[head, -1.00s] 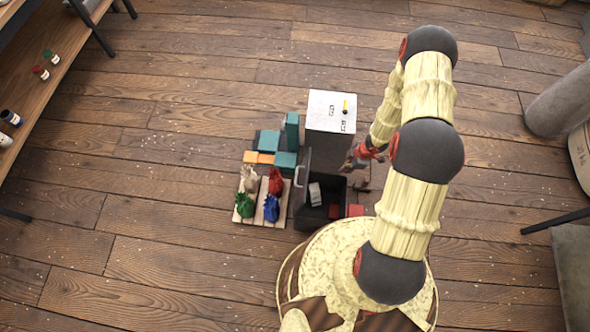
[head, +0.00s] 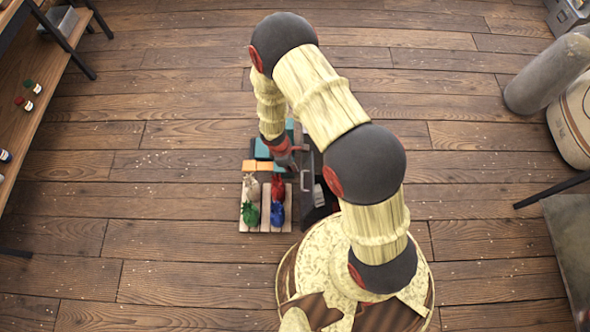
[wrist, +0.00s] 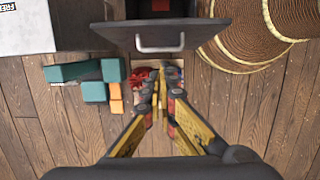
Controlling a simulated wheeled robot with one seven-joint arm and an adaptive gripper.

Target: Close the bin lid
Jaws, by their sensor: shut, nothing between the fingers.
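The dark bin (head: 318,210) stands on the floor beside my base, partly hidden by my arm in the head view. Its grey lid (head: 306,178) stands up, open, along the bin's left side. In the wrist view the lid (wrist: 165,32) and its pale bar handle (wrist: 160,49) show at the top middle. My gripper (head: 287,165) is shut and empty, to the left of the lid, above the teal and orange boxes and the sack pallet. In the wrist view the fingertips (wrist: 162,82) are close together, with a visible gap from the handle.
A pallet (head: 264,212) with white, red, green and blue sacks is left of the bin. Orange boxes (head: 262,165) and teal boxes (head: 262,148) lie behind it. A pale box (wrist: 45,25) stands near the lid. A shelf is far left; open floor lies between.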

